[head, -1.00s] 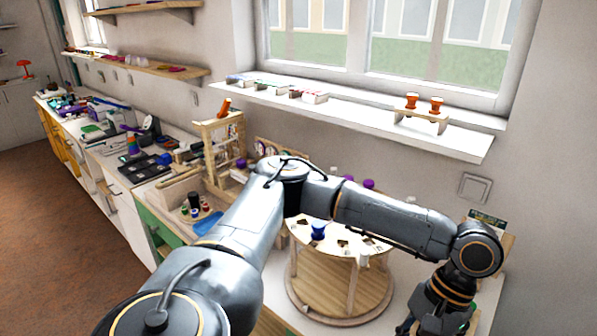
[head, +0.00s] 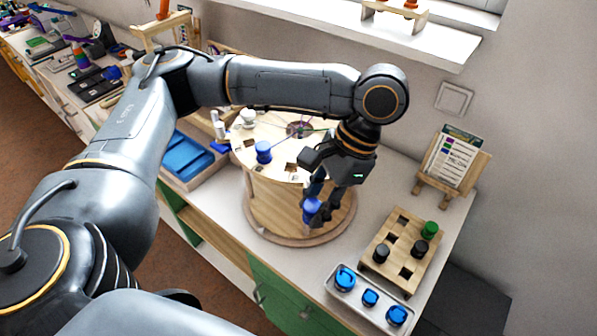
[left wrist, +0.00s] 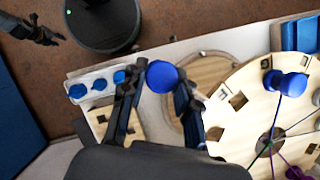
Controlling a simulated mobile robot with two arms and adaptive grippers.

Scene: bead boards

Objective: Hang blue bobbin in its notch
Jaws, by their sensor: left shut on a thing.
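My left gripper (head: 322,200) is shut on a blue bobbin (head: 311,208), held at the near right side of the round wooden board (head: 257,180). In the left wrist view the held bobbin (left wrist: 161,77) shows its round end between the fingers (left wrist: 160,95). The board's top (left wrist: 243,82) has dark notches around its rim and colored cords meeting at its middle. Another blue bobbin (head: 263,151) sits at the board's rim; it also shows in the left wrist view (left wrist: 290,83). What looks like my right gripper (left wrist: 42,32) is at the upper left there, its jaws unclear.
A wooden rack (head: 407,236) with square holes holds green and black bobbins. A pale tray (head: 349,296) before it holds blue-topped pieces. A card stand (head: 447,180) stands at the back right. Blue trays (head: 184,155) lie left of the board.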

